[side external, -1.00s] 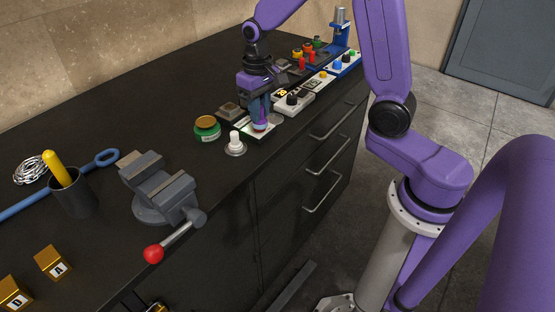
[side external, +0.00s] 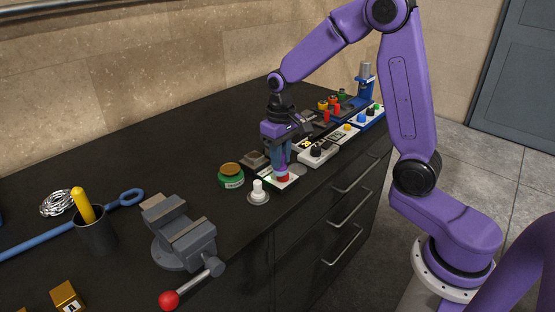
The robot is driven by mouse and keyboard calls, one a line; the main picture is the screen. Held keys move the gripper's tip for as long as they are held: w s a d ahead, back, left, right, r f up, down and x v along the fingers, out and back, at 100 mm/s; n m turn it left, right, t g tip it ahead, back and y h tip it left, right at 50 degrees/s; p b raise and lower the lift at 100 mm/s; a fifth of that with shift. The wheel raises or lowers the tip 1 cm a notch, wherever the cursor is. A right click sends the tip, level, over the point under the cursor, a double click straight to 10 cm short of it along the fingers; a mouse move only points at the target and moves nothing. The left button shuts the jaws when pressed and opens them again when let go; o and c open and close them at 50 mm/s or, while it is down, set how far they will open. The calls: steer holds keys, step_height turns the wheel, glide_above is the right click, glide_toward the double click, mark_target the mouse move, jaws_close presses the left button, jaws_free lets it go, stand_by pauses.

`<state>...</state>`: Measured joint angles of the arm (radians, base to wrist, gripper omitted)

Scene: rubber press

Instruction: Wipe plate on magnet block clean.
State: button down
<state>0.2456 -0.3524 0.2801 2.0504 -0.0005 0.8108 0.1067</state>
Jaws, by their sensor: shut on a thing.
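The red part is at a pale plate (side external: 268,178) on a low dark block, apparently the plate on the magnet block. It looks to be touching the plate, but the contact is too small to be sure. The gripper and held thing hide part of the plate, and I cannot make out any marks on it.
A white control box (side external: 318,153) is close right. A grey vise (side external: 182,236) with a red-ended handle is farther left.

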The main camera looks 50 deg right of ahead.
steer(key=w+r, duration=0.5)
steer(key=w, duration=0.9)
steer(key=shift+d+f, duration=0.2)
steer(key=shift+f, duration=1.45)
steer(key=shift+d+f, duration=0.2)
steer(key=shift+f, duration=2.2)
steer(key=shift+d+r, duration=0.15)
steer(key=shift+d, duration=0.7)
steer(key=shift+s+d, duration=0.2)
steer(key=shift+d, duration=2.1)
steer(key=shift+w+a, duration=0.15)
steer(key=shift+a, duration=2.95)
steer(key=shift+a+r, duration=0.1)
steer(key=shift+a, duration=0.05)
step_height(320, 180, up, 8)
